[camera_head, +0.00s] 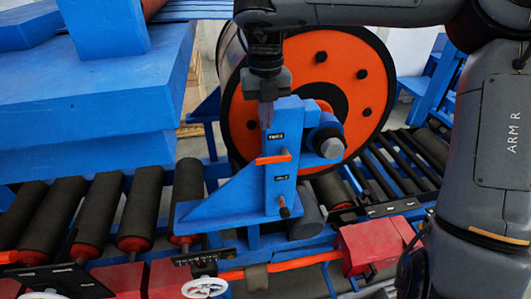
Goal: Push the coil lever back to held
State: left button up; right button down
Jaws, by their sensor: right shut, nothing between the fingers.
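The coil lever (273,158) is a short orange bar on the blue upright bracket (284,120) in front of the orange-faced coil drum (370,92). It sticks out to the left, roughly level, between two small dark labels, one above and one below. The labels are too small to read surely. My right gripper (267,122) comes down from above and is shut and empty. Its fingertips are a little above the lever, beside the bracket's left edge; I cannot tell whether they touch the bracket. My left gripper is not in view.
Black rollers (140,210) run along both sides of the bracket. A white handwheel (205,287) and red blocks (365,245) stand along the front. A large blue machine (90,105) fills the left. My right arm covers the right edge.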

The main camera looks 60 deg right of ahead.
aim_at(266, 159)
notch_tip(266, 159, down, 9)
jog(key=shift+f, duration=0.2)
dwell(0.3)
dwell(0.3)
